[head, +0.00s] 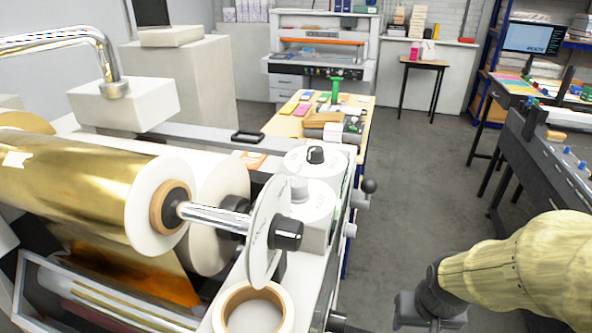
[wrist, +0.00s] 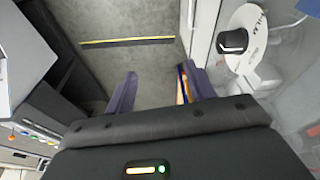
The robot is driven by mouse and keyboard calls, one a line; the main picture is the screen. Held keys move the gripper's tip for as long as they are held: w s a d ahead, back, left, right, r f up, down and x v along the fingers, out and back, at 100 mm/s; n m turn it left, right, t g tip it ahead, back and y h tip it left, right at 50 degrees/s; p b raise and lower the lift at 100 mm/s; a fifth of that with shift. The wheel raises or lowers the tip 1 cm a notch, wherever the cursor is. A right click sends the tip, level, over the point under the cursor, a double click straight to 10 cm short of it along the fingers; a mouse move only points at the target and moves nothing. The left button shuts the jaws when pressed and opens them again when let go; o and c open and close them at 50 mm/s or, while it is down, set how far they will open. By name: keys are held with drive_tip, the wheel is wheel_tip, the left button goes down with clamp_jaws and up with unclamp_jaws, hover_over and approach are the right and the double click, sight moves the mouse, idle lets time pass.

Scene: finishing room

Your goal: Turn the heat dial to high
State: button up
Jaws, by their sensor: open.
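The laminating machine carries a black knob (head: 287,234) on an upright white disc at its right end. A second black knob (head: 316,155) sits on a flat round white plate on top. Their lettering is too small to read, so I cannot tell which is the heat dial or where it points. In the wrist view a black knob (wrist: 232,41) on a white lettered disc shows at upper right. My gripper (wrist: 159,88) is open and empty, with both fingers over bare floor, left of that disc and apart from it. In the head view its fingers are not clearly seen.
A gold foil roll (head: 75,185) on a shiny shaft fills the left. A tape-like ring (head: 253,310) lies in front of the upright disc. A black ball-ended lever (head: 369,186) juts from the machine's right side. The grey floor (head: 415,190) to the right is clear.

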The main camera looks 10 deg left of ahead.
drive_tip(key=w+a+r+n+p, duration=0.3)
drive_tip(key=w+r, duration=0.1)
drive_tip(key=r, duration=0.3)
drive_tip(key=w+a+r+n+p, duration=0.3)
drive_tip(key=w+a+r, duration=0.1)
drive_tip(key=r, duration=0.3)
wheel_tip(320, 180, up, 30)
drive_tip(key=n+g+p, duration=0.3)
drive_tip(key=n+p, duration=0.4)
drive_tip(key=n, duration=0.9)
hover_over(296, 181)
drive_tip(key=shift+w+a+r, duration=0.1)
drive_tip(key=shift+w+r, duration=0.1)
drive_tip(key=shift+w, duration=0.05)
drive_tip(key=f, duration=1.7)
drive_tip(key=shift+s+f, duration=0.2)
drive_tip(key=shift+f, duration=0.05)
